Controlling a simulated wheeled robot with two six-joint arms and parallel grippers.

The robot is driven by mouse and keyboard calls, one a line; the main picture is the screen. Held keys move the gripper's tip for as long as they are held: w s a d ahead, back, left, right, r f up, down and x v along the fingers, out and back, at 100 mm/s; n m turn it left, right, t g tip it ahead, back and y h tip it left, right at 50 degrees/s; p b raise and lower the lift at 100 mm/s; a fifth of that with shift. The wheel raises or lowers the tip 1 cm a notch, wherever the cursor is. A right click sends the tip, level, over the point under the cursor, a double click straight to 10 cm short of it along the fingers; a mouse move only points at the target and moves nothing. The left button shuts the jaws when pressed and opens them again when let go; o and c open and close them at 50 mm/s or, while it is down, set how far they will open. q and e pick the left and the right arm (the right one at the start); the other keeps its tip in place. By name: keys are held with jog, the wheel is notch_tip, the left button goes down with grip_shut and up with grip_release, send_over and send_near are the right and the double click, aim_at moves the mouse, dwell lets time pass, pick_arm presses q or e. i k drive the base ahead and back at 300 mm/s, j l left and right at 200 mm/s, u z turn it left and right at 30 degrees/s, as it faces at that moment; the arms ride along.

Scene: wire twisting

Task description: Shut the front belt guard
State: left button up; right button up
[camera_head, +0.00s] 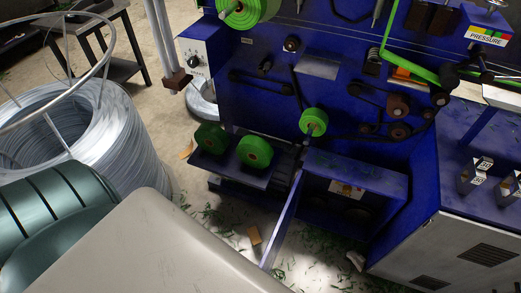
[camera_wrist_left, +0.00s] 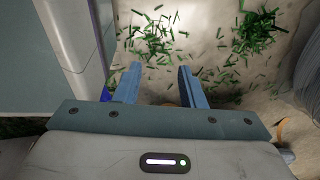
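The front belt guard (camera_head: 283,220) appears as a narrow blue panel, swung out from the low front opening of the blue machine (camera_head: 345,190). It stands open, seen nearly edge-on, and the dark compartment beside it is exposed. My left gripper (camera_wrist_left: 158,82) shows in the left wrist view with its two blue fingers apart and nothing between them. A blue-edged panel (camera_wrist_left: 78,40) runs along the left of that view, beside the fingers; I cannot tell for sure whether it is the guard. No gripper is visible in the head view, and my right gripper is out of sight.
A wire coil (camera_head: 90,135) stands on the left. Green spools (camera_head: 254,151) sit on a low shelf left of the guard. A grey-sided cabinet (camera_head: 450,255) stands to the right.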

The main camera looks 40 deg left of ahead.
aim_at(273, 235)
jog(key=k+j+z, duration=0.1)
jog(key=j, duration=0.3)
jog(key=j+z, duration=0.1)
jog(key=j, duration=0.3)
jog(key=k+j+z, duration=0.15)
jog(key=j, duration=0.2)
jog(key=k+j+z, duration=0.1)
jog(key=j, duration=0.3)
jog(key=k+j+z, duration=0.1)
jog(key=j, duration=0.25)
jog(key=k, duration=0.05)
